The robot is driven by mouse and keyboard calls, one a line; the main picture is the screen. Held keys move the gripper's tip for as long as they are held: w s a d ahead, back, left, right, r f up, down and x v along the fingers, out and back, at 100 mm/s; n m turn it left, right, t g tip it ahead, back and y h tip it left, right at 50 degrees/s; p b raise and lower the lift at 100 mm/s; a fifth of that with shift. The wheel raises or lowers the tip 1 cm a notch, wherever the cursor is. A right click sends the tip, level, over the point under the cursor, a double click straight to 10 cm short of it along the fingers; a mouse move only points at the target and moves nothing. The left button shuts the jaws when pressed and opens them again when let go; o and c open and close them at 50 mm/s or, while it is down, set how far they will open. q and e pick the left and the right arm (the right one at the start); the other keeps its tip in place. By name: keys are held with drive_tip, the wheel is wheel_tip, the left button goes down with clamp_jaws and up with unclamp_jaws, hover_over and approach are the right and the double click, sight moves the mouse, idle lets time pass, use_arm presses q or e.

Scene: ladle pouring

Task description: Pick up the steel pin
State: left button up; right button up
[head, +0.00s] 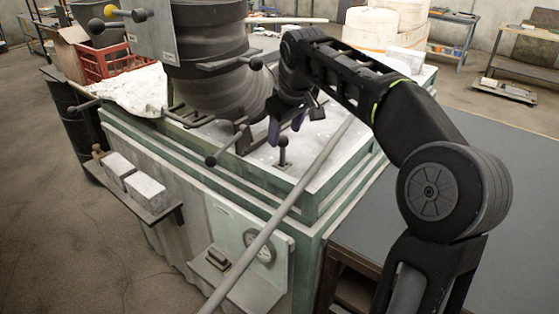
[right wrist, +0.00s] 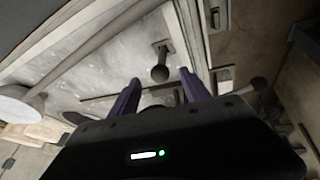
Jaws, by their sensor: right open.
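A small upright metal pin with a dark round knob, which I take for the steel pin (head: 282,146), stands on the light top of the green-edged cabinet. In the right wrist view the knob (right wrist: 160,73) lies between and beyond the two purple fingertips. My right gripper (head: 286,128) is open and empty. It points down just above and behind the pin, apart from it as far as I can tell. The fingers also show in the right wrist view (right wrist: 158,88). My left gripper is not in view.
A long grey rod (head: 290,200) slants across in front of the cabinet, right of the pin. A large dark ribbed vessel (head: 205,60) with ball-ended handles stands behind left. Two pale blocks (head: 146,190) sit on a front shelf. A grey tabletop (head: 480,165) lies clear at right.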

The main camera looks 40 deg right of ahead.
sight(283, 138)
drive_tip(key=shift+x, duration=1.35)
drive_tip(key=shift+a, duration=0.1)
drive_tip(key=shift+w+f+p, duration=0.2)
drive_tip(key=shift+f+p, duration=0.3)
drive_tip(key=shift+p, duration=0.15)
drive_tip(key=p+x, duration=0.1)
drive_tip(key=x, duration=0.2)
drive_tip(key=shift+w+d+f, duration=0.1)
drive_tip(key=shift+d+f, duration=0.1)
drive_tip(key=shift+w+f, duration=0.15)
drive_tip(key=shift+f, duration=0.15)
clamp_jaws()
